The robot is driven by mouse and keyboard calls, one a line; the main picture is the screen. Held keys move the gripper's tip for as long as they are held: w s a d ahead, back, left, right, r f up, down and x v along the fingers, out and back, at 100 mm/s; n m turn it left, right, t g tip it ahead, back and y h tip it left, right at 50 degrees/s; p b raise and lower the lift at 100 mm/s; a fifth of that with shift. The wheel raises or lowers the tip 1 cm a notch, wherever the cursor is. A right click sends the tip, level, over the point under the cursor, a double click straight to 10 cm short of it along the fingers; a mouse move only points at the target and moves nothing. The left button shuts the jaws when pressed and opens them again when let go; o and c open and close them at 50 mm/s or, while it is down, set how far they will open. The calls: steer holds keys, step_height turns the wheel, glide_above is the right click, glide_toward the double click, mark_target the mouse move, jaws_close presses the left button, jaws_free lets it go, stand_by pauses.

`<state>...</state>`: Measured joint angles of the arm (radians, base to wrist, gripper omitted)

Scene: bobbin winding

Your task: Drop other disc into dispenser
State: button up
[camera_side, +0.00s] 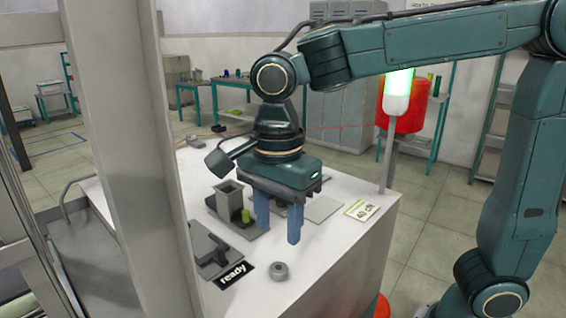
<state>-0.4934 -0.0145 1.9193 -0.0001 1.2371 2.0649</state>
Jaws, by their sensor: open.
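A small grey disc (279,271) with a hole in its middle lies flat on the white table top, near the front. My gripper (278,233) points down with its two blue fingers apart and nothing between them. It is above and behind the disc in the picture, not touching it. A grey open-topped box (229,198), which looks like the dispenser, stands left of my fingers. Its inside is too small to make out. I cannot see a second disc.
A small green cylinder (246,216) stands beside the box. A dark grey fixture (212,258) and a black "ready" sign (233,275) are at the front left. A "40 cN" card (361,210) lies at the right. A lamp post (389,150) rises at the table's right edge.

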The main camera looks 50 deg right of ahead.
mark_target(278, 268)
steer(key=shift+f, duration=3.6)
steer(key=c, duration=0.6)
steer(key=shift+r, duration=0.1)
steer(key=shift+r, duration=0.15)
steer(key=shift+r, duration=2.35)
